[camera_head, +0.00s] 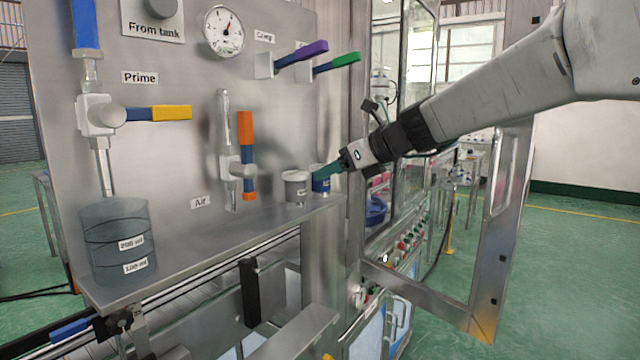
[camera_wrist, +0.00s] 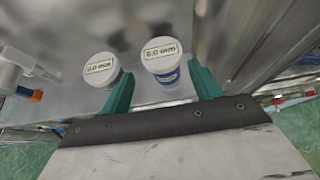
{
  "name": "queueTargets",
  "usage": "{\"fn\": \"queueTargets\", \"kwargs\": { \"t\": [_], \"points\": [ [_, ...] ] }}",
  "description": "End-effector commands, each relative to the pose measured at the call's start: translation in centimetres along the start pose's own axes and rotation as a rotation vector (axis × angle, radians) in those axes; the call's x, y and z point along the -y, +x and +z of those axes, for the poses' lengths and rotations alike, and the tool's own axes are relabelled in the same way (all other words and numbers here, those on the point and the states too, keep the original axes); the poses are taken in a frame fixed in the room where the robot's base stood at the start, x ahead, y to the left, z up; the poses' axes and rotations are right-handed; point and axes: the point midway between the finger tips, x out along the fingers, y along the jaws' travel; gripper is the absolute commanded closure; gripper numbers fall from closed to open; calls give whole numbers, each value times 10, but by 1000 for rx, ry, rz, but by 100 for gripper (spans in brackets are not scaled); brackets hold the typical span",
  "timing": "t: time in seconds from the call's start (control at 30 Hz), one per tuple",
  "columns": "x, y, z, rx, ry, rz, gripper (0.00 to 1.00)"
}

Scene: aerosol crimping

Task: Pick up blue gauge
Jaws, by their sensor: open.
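The blue gauge (camera_head: 321,184) stands at the right end of the metal shelf, partly hidden by my gripper in the head view. In the wrist view the blue gauge (camera_wrist: 170,77) shows a white top with a small display label and a blue side. My gripper (camera_head: 330,172) reaches in from the right. Its two teal fingers (camera_wrist: 161,78) are open, one on each side of the blue gauge in the wrist view. I cannot tell whether either finger touches it.
A grey-white gauge (camera_head: 296,187) stands close to the left of the blue one; it also shows in the wrist view (camera_wrist: 101,70). An orange-handled valve (camera_head: 245,150) is on the panel behind. A clear measuring beaker (camera_head: 117,240) is at the shelf's left end.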

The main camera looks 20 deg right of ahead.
Motion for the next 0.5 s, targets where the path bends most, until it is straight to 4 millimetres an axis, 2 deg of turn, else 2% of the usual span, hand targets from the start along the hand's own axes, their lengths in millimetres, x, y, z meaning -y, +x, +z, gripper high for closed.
{"fn": "queueTargets", "kwargs": {
  "t": [0.17,0.33,0.5],
  "points": [
    [4,18,-2,-1,-1,1,37],
    [6,44,-4,-2,-3,3,37],
    [6,52,-4,-1,-4,0,37]
  ]
}}
